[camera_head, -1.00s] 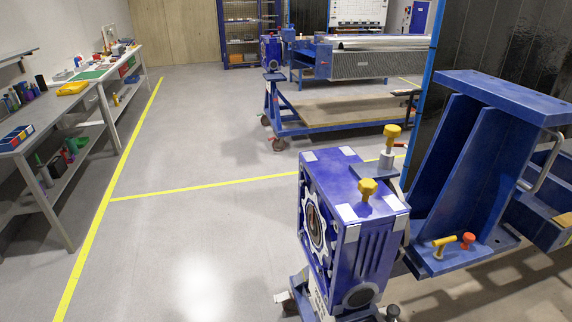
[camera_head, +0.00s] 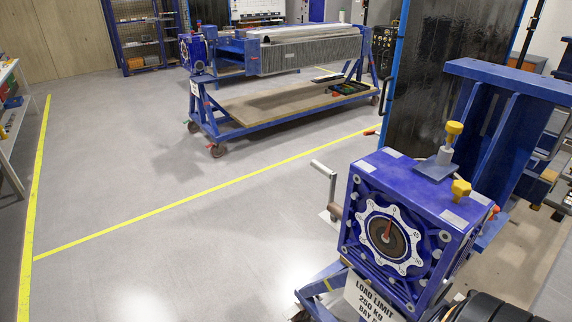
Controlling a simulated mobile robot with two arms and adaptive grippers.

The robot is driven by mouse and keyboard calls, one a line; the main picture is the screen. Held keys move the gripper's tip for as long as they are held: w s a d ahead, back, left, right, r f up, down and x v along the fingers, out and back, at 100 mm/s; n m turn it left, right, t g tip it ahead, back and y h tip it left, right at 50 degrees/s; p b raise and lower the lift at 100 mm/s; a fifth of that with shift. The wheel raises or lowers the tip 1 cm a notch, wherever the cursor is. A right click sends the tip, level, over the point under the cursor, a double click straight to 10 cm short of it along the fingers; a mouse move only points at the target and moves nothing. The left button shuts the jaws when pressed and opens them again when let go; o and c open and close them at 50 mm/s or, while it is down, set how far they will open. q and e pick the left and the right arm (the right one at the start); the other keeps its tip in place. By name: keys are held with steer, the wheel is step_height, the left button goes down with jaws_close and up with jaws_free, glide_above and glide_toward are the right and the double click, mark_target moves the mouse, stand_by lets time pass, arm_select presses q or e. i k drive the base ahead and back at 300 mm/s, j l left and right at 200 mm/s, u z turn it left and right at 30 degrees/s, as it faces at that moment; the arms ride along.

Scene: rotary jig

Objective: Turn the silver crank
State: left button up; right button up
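The silver crank (camera_head: 324,170) shows at the left side of a blue gearbox (camera_head: 408,205). It has a light grey grip at the top and an arm running down to a brownish shaft, partly hidden behind the box. The gearbox front carries a white numbered dial (camera_head: 393,238) with a red pointer. Two yellow knobs (camera_head: 454,130) stand on its top. Neither of my grippers can be made out. A dark rounded part at the bottom right edge may be mine.
A sign reading "LOAD LIMIT" (camera_head: 368,298) hangs below the gearbox. A blue frame (camera_head: 490,140) stands behind it on the right. A blue wheeled cart (camera_head: 262,118) stands farther back. The floor left of the gearbox, with yellow lines (camera_head: 200,205), is clear.

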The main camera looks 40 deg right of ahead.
mark_target(334, 207)
steer(key=i+j, duration=0.1)
steer(key=i, duration=0.95)
steer(key=i+j+z, duration=0.15)
steer(key=i, duration=0.95)
steer(key=i+l+z, duration=0.1)
steer(key=i+z, duration=0.35)
steer(key=i+j+z, duration=0.1)
steer(key=i+z, duration=0.35)
steer(key=i+j+z, duration=0.35)
steer(key=i+z, duration=0.35)
steer(key=z, duration=0.2)
steer(key=i+l+z, duration=0.1)
steer(key=z, duration=0.35)
steer(key=i+j+z, duration=0.1)
steer(key=i+z, duration=0.3)
steer(key=j+z, duration=0.1)
steer(key=z, duration=0.35)
steer(key=i+j+z, duration=0.2)
steer(key=z, duration=0.2)
steer(key=i+j+z, duration=0.15)
steer(key=z, duration=0.3)
steer(key=j, duration=0.1)
